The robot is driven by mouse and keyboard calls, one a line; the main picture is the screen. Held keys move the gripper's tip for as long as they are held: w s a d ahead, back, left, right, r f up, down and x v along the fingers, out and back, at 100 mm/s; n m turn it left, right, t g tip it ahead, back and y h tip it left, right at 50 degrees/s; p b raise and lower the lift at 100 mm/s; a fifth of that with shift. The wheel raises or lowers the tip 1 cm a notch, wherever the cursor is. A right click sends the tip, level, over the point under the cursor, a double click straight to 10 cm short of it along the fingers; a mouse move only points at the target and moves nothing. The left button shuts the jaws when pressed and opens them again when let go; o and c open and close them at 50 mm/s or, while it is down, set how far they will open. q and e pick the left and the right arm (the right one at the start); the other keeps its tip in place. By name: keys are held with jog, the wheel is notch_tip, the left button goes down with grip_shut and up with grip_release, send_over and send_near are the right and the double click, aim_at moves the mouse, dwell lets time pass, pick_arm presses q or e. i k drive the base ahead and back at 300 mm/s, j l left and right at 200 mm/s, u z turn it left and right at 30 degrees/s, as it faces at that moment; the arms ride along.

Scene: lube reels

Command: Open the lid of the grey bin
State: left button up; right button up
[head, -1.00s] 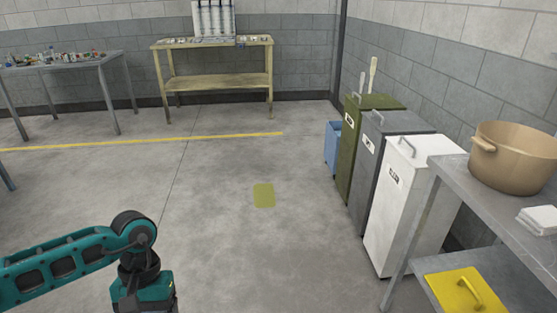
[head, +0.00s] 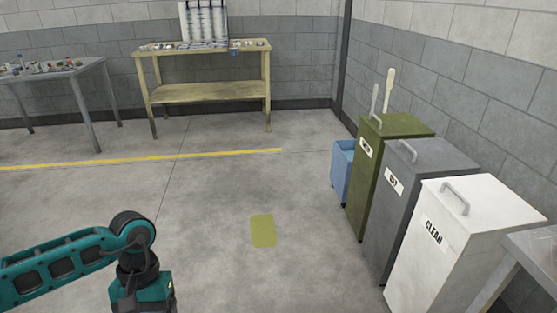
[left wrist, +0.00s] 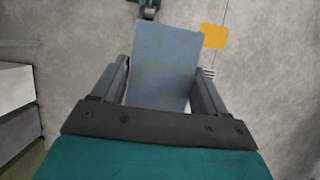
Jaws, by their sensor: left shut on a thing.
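The grey bin (head: 398,210) stands in the row at the right of the head view, between a green bin and a white bin. Its lid (head: 437,153) lies flat and closed, with a bar handle (head: 406,150) on top. My left gripper (left wrist: 162,75) shows in the left wrist view, shut on a flat blue-grey rectangular piece (left wrist: 165,50). In the head view my left arm comes in at the lower left, well away from the bin, and its gripper is below the frame.
The green bin (head: 370,180) and a small blue bin (head: 342,170) stand behind the grey one; the white bin (head: 440,255) is in front. A metal table (head: 535,255) edges in at right. The open floor before the bins is clear, with a flat yellow patch (head: 262,231).

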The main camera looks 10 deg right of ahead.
aim_at(432, 155)
jog(key=i+z, duration=0.15)
jog(key=i, duration=0.4)
jog(key=i+j+z, duration=0.2)
jog(key=i, duration=0.4)
jog(key=i+l+z, duration=0.1)
jog(key=i+z, duration=0.25)
jog(key=i, duration=0.15)
jog(key=i+z, duration=0.35)
jog(key=i, duration=0.15)
